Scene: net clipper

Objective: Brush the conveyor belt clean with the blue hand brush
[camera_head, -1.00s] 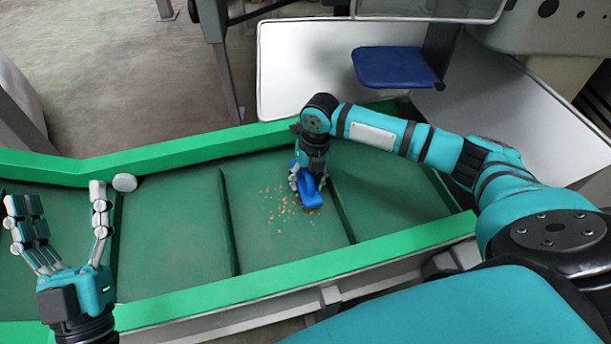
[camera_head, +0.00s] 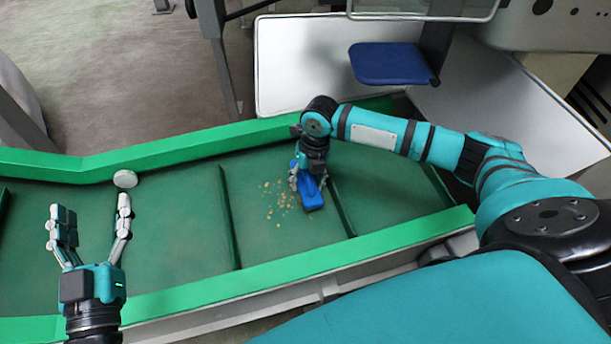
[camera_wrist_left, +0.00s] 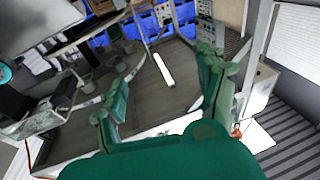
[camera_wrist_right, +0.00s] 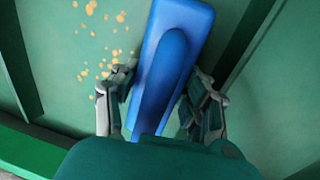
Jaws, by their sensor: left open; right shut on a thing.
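The green conveyor belt (camera_head: 170,240) runs across the head view, with raised cleats and light green side rails. The blue hand brush (camera_head: 311,194) is on the belt right of the middle; its bristles are hidden. My right gripper (camera_head: 308,180) is shut on the brush, and the right wrist view shows the blue brush (camera_wrist_right: 170,65) between its fingers. Orange crumbs (camera_head: 279,200) lie scattered on the belt just left of the brush, and also show in the right wrist view (camera_wrist_right: 100,45). My left gripper (camera_head: 92,220) is open and empty at the left, fingers pointing up.
A raised cleat (camera_head: 229,220) stands left of the crumbs, another (camera_head: 340,205) right of the brush. A round white disc (camera_head: 125,179) sits at the far rail (camera_head: 180,147). A blue seat (camera_head: 390,64) and white panels (camera_head: 295,75) are behind the belt. The left belt section is free of crumbs.

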